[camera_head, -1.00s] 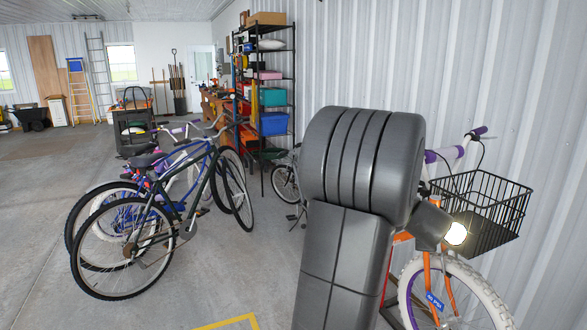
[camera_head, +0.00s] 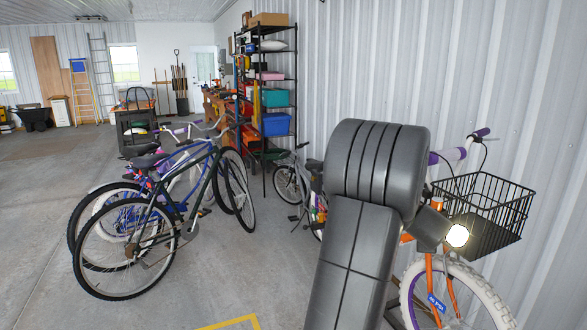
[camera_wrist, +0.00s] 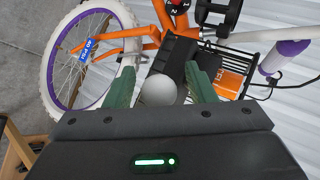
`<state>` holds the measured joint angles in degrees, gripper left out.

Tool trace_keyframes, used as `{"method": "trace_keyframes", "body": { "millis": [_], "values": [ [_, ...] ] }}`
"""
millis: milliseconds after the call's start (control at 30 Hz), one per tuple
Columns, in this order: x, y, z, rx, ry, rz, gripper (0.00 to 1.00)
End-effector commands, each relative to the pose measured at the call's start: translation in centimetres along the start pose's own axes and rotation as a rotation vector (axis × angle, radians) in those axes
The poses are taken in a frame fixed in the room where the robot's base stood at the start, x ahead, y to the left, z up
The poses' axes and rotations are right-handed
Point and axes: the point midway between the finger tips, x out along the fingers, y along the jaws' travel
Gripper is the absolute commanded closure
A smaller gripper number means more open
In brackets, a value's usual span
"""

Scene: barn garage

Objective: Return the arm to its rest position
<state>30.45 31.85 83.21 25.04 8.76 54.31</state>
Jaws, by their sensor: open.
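My arm (camera_head: 375,175) stands large in the right half of the head view, in front of the wall. My gripper (camera_wrist: 160,85) shows in the wrist view with its two green fingers spread apart and nothing clamped in them. A white rounded lamp (camera_wrist: 158,90) shows between the fingers; whether they touch it I cannot tell. It seems to be the glowing lamp (camera_head: 457,236) by the bicycle basket in the head view. In that view my gripper cannot be made out.
An orange bicycle (camera_head: 430,277) with a black wire basket (camera_head: 490,205) stands close at right by the corrugated wall. Several bicycles (camera_head: 150,225) stand at left. A loaded black shelf (camera_head: 265,80) is behind. Concrete floor is open at lower left.

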Motion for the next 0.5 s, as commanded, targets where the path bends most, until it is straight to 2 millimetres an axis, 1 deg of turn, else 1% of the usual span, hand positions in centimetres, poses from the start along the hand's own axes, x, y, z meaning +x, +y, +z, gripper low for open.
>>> {"method": "trace_keyframes", "body": {
  "millis": [167, 500],
  "values": [
    [-2.0, -0.1, 0.0, 0.0, 0.001, -0.002, 0.5],
    [-7.2, -0.1, -0.1, 0.0, 0.001, -0.003, 0.5]
  ]
}}
